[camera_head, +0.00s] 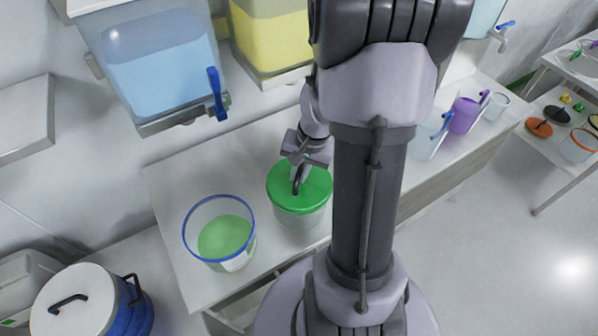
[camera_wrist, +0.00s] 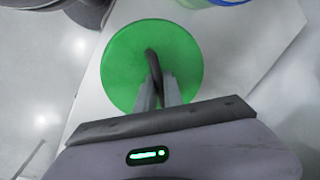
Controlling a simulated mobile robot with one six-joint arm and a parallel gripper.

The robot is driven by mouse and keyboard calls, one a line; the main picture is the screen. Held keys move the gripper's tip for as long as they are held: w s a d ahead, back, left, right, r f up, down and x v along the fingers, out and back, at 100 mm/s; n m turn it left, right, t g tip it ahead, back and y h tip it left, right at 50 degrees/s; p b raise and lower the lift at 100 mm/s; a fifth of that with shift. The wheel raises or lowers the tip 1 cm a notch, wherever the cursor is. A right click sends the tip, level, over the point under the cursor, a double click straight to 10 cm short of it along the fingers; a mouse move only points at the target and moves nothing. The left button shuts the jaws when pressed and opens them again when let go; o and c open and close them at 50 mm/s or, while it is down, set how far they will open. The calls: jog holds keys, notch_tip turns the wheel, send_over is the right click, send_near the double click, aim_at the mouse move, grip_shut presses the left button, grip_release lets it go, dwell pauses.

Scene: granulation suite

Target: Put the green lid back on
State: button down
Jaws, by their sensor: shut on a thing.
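The green lid (camera_head: 312,192) is a round disc with a dark arched handle. In the head view it sits at the top of a clear container (camera_head: 300,219) on the white bench. I cannot tell whether it rests fully on the rim. My gripper (camera_head: 299,172) comes down from above and is shut on the lid's handle. In the wrist view the green lid (camera_wrist: 122,62) fills the upper middle, with the fingers of my gripper (camera_wrist: 158,88) at its handle. The lid hides the container under it in that view.
A clear blue-rimmed container (camera_head: 186,238) with green contents stands to the left on the bench (camera_head: 180,180). Tanks with blue (camera_head: 165,75) and yellow (camera_head: 270,42) liquid are on the wall behind. A blue drum with a white lid (camera_head: 78,303) is at lower left. A purple jug (camera_head: 463,115) stands at right.

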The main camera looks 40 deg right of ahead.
aim_at(311, 184)
jog(key=shift+f, duration=0.1)
jog(key=c, duration=1.4)
grip_release()
jog(key=s+r+p, duration=0.1)
jog(key=r+p, duration=0.1)
jog(key=r, duration=0.3)
jog(key=s+d+r+p, duration=0.1)
jog(key=r+p, duration=0.1)
jog(key=r, duration=0.4)
jog(key=s+r+p, duration=0.1)
jog(key=r+p, duration=0.1)
jog(key=r, duration=0.4)
jog(key=shift+d+r, duration=0.1)
jog(key=shift+d, duration=0.25)
jog(key=shift+w, duration=0.1)
